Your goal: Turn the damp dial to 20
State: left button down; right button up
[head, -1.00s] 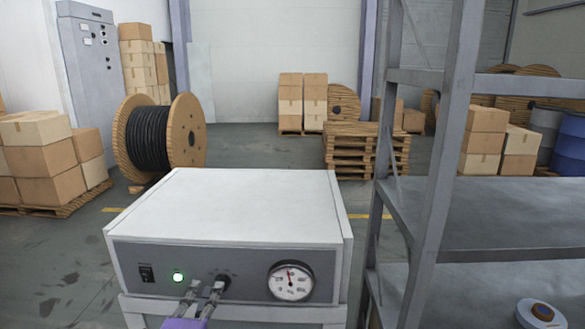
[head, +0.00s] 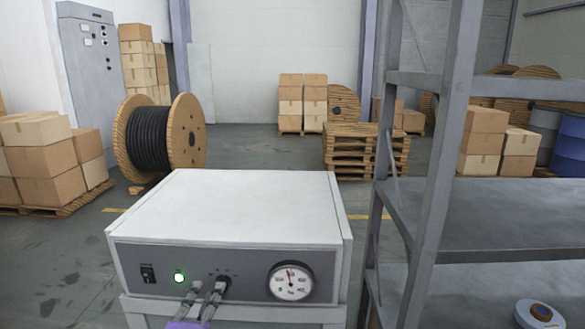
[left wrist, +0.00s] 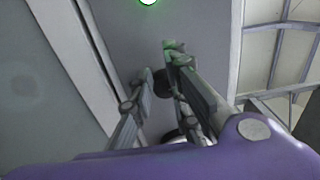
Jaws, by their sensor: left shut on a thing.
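The damp dial (head: 223,281) is a small black knob on the grey front panel of a white-topped instrument box (head: 235,205). Small marks are printed around it, too small to read. My left gripper (head: 208,288) reaches up from below, its fingers at the dial and shut on it. In the left wrist view the dial (left wrist: 161,82) shows dark between the grey fingers (left wrist: 152,80), partly hidden. A round white gauge (head: 291,281) sits right of the dial, its needle pointing close to the top. My right gripper is not in view.
Left of the dial are a lit green lamp (head: 180,278) and a black rocker switch (head: 148,274). A grey metal shelf rack (head: 440,160) stands close on the right. Behind are a cable reel (head: 187,135), pallets and boxes.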

pick_arm(q)
jog(key=shift+a+f, duration=0.2)
jog(key=shift+f, duration=0.55)
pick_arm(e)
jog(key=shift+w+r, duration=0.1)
pick_arm(q)
jog(key=s, duration=0.2)
jog(key=s+p, duration=0.1)
jog(key=s, duration=0.2)
jog(key=shift+a+r, duration=0.15)
jog(key=shift+a, duration=0.05)
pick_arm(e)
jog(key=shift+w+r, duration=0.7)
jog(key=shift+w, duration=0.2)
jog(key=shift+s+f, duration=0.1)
